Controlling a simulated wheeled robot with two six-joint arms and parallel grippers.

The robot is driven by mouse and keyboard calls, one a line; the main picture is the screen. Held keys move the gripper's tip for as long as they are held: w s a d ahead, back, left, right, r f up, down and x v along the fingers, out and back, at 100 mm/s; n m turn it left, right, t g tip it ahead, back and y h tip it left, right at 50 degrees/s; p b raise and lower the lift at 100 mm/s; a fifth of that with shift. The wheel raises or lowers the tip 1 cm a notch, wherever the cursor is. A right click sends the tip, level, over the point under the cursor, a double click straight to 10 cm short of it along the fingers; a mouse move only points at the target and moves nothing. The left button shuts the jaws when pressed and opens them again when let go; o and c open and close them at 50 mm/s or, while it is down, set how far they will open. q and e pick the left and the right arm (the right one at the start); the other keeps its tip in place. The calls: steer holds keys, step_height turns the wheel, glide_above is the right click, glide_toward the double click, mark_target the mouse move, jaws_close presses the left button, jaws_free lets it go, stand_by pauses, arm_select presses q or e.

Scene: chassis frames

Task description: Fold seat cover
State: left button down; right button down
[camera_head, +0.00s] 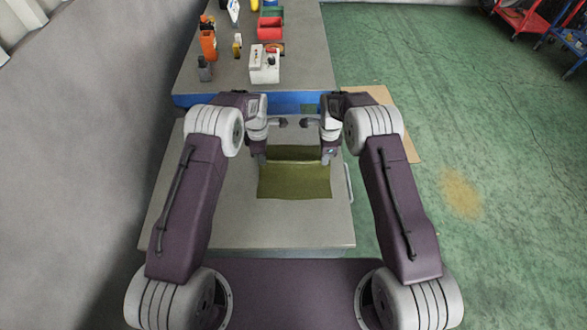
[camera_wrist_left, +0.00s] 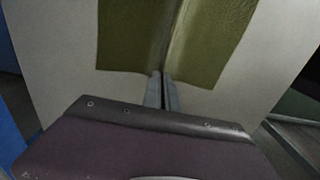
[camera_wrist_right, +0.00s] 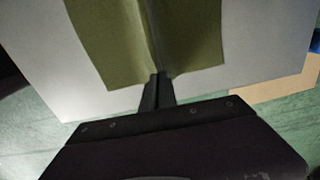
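The seat cover (camera_head: 293,182) is an olive-green sheet on the grey table in front of me. Its far part is darker and a crease or raised edge runs across between the grippers. My left gripper (camera_head: 258,160) is at its left edge, and my right gripper (camera_head: 327,158) is at its right edge. In the left wrist view the fingers (camera_wrist_left: 162,90) are together at the cover (camera_wrist_left: 130,35), in line with a ridge in the cloth. In the right wrist view the fingers (camera_wrist_right: 158,88) are also together at the edge of the cover (camera_wrist_right: 190,40), where a fold line begins.
The grey table (camera_head: 200,215) is bare around the cover. Beyond it stands another bench (camera_head: 305,70) with a red bin (camera_head: 270,28), a white box (camera_head: 264,68) and orange and dark tools. A handle (camera_head: 349,183) is on the table's right side; green floor lies beyond.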

step_height(320, 180, up, 15)
steer(key=p, duration=1.4)
steer(key=shift+s+a+p, duration=0.15)
steer(key=shift+p, duration=0.2)
steer(key=shift+f, duration=0.1)
